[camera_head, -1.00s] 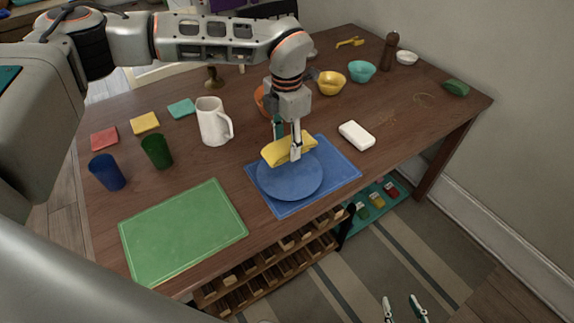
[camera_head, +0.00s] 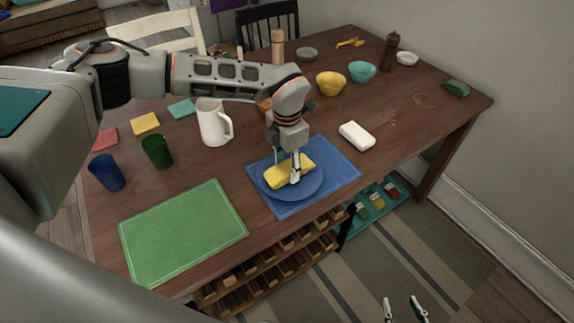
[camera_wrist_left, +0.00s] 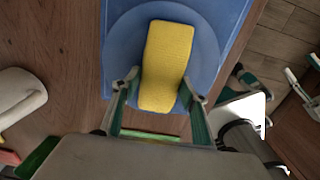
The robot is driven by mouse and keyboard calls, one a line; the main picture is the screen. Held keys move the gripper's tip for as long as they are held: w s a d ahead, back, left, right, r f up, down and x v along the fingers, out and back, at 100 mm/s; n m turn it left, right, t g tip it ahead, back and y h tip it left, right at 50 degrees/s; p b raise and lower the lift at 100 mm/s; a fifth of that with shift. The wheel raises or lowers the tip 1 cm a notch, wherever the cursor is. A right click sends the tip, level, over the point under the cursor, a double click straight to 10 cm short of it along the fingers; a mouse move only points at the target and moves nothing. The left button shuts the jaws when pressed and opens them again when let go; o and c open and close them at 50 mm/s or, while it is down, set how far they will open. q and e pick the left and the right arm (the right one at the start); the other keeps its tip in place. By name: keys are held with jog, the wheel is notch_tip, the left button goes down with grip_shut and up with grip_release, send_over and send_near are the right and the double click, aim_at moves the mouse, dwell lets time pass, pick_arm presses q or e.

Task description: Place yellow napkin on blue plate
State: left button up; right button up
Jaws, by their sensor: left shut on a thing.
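The yellow napkin (camera_head: 284,174) is a folded yellow cloth, low over the blue plate (camera_head: 312,191). It looks to be at or just above the plate surface; contact is hard to tell. My left gripper (camera_head: 288,170) points down from above and is shut on the napkin. In the left wrist view the napkin (camera_wrist_left: 166,62) lies between the two fingers, with the plate (camera_wrist_left: 120,38) behind it. The plate is on a blue mat (camera_head: 345,177). My right gripper (camera_head: 404,310) is open and empty at the bottom edge of the head view, off the table.
A white pitcher (camera_head: 212,124) stands left of the plate, a white block (camera_head: 356,136) to the right. A green mat (camera_head: 184,232), a blue cup (camera_head: 107,173) and a green cup (camera_head: 156,152) are further left. Bowls (camera_head: 331,84) stand behind. The table's front edge is close.

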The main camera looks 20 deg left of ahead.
aim_at(287, 167)
pick_arm(q)
jog(key=shift+f, duration=0.25)
jog(key=o, duration=1)
jog(key=shift+r, duration=0.1)
notch_tip(287, 167, up, 12)
jog(key=shift+r, duration=0.2)
